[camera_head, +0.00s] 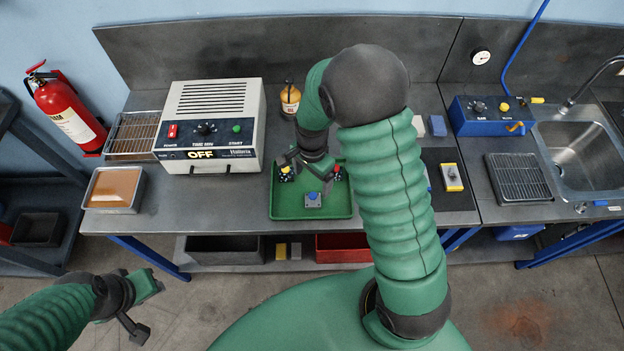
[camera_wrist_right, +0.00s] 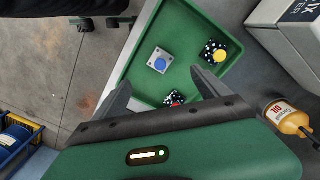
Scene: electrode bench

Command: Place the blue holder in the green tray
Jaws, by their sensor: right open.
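The blue holder (camera_head: 312,200), a small grey square block with a round blue top, sits inside the green tray (camera_head: 338,212) near its front middle. It also shows in the right wrist view (camera_wrist_right: 160,61), apart from the tray walls. My right gripper (camera_head: 307,176) is open and empty above the tray. In the right wrist view its fingertips (camera_wrist_right: 161,80) are spread, with the blue holder beyond them and not gripped. My left gripper (camera_head: 150,311) is open and empty at the lower left, away from the bench.
A black speckled holder with a yellow top (camera_wrist_right: 217,53) and one with a red top (camera_wrist_right: 174,99) are also in the tray. A grey control box (camera_head: 210,125) stands left of the tray, an orange bottle (camera_head: 290,99) behind it. My right arm hides some bench.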

